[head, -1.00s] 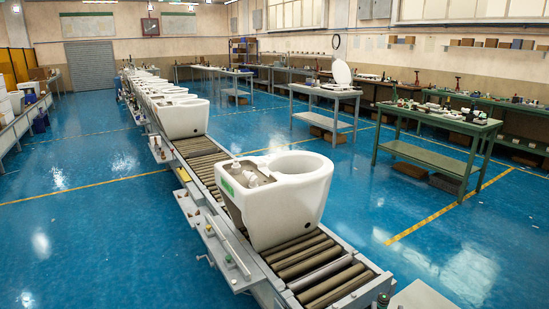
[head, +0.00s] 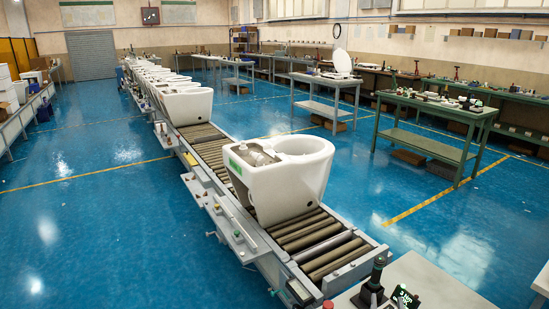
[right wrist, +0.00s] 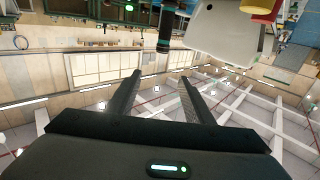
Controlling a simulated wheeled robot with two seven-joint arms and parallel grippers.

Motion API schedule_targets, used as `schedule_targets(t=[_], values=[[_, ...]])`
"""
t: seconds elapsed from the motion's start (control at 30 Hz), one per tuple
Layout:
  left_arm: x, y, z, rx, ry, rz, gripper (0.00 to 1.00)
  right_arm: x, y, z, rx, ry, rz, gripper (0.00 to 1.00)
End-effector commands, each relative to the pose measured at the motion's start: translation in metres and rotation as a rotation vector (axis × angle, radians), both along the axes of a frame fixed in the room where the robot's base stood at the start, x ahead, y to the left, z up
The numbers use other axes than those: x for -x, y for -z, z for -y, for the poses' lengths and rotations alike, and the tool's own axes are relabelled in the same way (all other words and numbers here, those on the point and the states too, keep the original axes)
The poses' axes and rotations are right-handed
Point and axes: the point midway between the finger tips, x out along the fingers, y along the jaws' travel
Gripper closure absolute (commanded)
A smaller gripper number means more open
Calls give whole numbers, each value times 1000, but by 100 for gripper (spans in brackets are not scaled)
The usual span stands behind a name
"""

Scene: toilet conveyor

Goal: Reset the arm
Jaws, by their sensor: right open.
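My right gripper (right wrist: 159,75) shows in the right wrist view with its two dark fingers spread apart and nothing between them. That view is upside down, with the ceiling low in the picture. At the right edge of the head view is a pale grey part, probably of my right arm; no fingers show there. My left arm and gripper are out of view.
A white toilet (head: 280,180) stands on the roller conveyor (head: 340,258), with several more behind. A black-handled tool (head: 374,278) and a small green-lit device (head: 405,297) are on a grey surface (head: 440,285). A green table (head: 437,106) stands right; blue floor is clear.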

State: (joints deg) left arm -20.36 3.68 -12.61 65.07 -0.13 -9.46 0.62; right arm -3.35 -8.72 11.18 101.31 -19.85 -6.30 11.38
Motion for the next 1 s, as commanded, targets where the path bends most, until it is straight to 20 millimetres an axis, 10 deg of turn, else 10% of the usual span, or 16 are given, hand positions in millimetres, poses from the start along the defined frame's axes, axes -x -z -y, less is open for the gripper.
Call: schedule_targets(t=[0.57,1.0], values=[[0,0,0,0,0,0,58,72,50,-3,-23,-20,-329,53],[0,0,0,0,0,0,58,245,104,-51,-43,-175,-912,53]])
